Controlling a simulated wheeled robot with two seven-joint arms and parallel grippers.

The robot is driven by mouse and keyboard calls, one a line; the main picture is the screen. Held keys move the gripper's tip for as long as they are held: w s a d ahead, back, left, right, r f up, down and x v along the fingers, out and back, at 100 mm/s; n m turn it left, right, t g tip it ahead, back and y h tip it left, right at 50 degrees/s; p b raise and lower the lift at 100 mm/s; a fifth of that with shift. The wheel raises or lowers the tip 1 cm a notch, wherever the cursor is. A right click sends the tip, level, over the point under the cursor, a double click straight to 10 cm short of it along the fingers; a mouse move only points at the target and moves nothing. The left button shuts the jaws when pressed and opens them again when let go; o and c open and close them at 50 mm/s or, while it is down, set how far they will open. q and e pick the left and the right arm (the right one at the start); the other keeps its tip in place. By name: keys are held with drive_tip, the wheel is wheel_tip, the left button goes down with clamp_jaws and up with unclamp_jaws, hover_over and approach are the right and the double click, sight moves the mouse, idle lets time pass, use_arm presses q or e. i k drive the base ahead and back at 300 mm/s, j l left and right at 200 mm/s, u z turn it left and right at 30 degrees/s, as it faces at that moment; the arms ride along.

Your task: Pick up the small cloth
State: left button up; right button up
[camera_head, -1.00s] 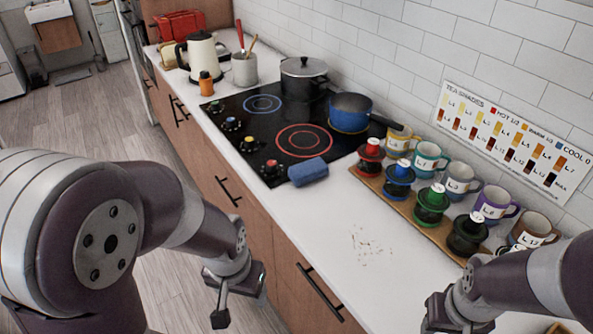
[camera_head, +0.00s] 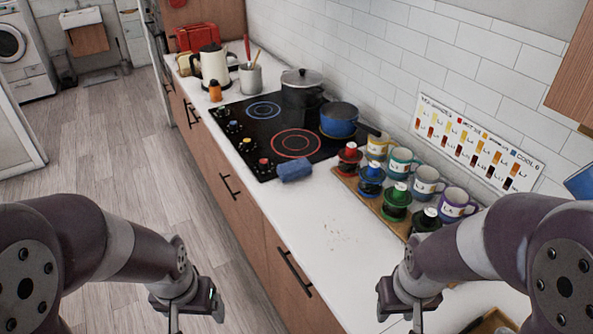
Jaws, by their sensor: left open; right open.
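A small blue cloth (camera_head: 294,171), folded or rolled, lies on the white counter at the front right corner of the black cooktop. My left gripper (camera_head: 196,318) is at the lower left, in front of the cabinets and well short of the cloth; it is open and empty. My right gripper (camera_head: 407,314) is over the counter at the lower right, apart from the cloth; it is open and empty. The fingertips of both are partly cut off by the bottom edge.
A blue pan (camera_head: 339,119) and a dark pot (camera_head: 301,88) stand on the cooktop (camera_head: 262,132) behind the cloth. Mugs and coloured-lid jars stand on a wooden board (camera_head: 372,204) to the right. Crumbs (camera_head: 335,232) lie on bare counter in front. A wooden box (camera_head: 492,321) is at the lower right.

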sight(295, 169)
drive_tip(key=j, duration=0.25)
drive_tip(key=i+j+z, duration=0.1)
drive_tip(key=j, duration=0.2)
drive_tip(key=i+j+z, duration=0.15)
drive_tip(key=i+j, duration=0.15)
drive_tip(key=i+j+z, duration=0.1)
drive_tip(key=i+j, duration=0.2)
drive_tip(key=i+j+z, duration=0.15)
drive_tip(key=j, duration=0.25)
drive_tip(key=i+j+z, duration=0.15)
drive_tip(key=i+j, duration=0.2)
drive_tip(key=i+j+z, duration=0.15)
drive_tip(key=j, duration=0.3)
drive_tip(key=i+j+z, duration=0.1)
drive_tip(key=i+j, duration=0.15)
drive_tip(key=j, duration=0.2)
drive_tip(key=i, duration=0.25)
drive_tip(key=j+z, duration=0.05)
